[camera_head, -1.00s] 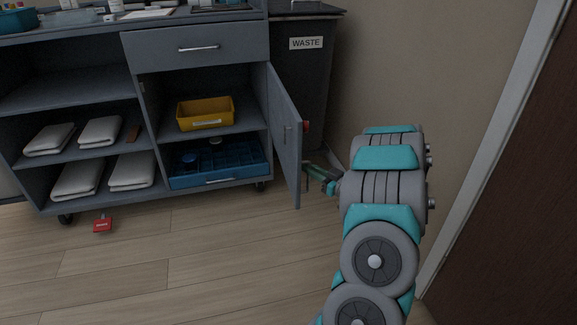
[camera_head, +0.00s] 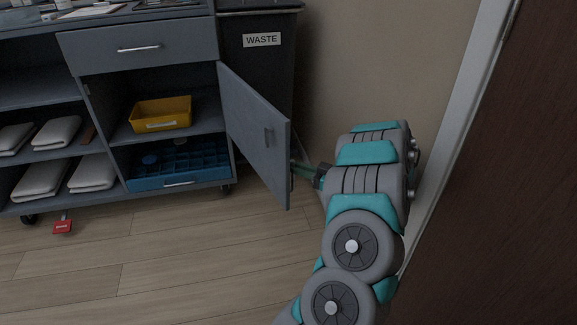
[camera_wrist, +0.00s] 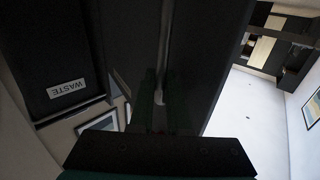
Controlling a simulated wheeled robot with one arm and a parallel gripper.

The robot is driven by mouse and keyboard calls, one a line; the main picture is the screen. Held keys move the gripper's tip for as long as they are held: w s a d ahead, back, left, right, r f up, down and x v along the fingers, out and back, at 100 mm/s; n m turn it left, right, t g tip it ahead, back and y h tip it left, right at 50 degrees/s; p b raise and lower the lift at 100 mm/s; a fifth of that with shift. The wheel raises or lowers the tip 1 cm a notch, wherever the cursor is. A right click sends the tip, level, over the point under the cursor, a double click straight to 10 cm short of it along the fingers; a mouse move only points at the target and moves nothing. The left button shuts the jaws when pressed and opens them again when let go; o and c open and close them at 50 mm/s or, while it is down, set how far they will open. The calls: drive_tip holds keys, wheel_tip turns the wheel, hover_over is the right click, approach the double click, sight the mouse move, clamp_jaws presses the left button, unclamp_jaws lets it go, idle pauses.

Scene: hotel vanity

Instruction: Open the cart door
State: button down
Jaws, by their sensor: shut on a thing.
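The grey cart door (camera_head: 252,130) stands wide open in the head view, swung out from the right side of the cart's lower compartment. My gripper (camera_head: 300,169) is at the outer edge of the door, on its right-hand side, and the door partly hides its fingertips. In the wrist view, my gripper's dark green fingers (camera_wrist: 162,105) stand on both sides of a pale vertical door handle (camera_wrist: 163,60) and are shut on it. The wrist view is dark, so the exact contact is hard to see.
The open compartment of the cart holds a yellow bin (camera_head: 161,113) and a blue tray (camera_head: 178,164). A dark waste bin (camera_head: 262,75) stands behind the door. The wall (camera_head: 365,70) and a brown door (camera_head: 480,200) are close on my arm's right.

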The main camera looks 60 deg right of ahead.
drive_tip(key=shift+r, duration=0.1)
drive_tip(key=c, duration=1.2)
unclamp_jaws()
drive_tip(key=shift+w, duration=0.15)
drive_tip(key=shift+o, duration=0.2)
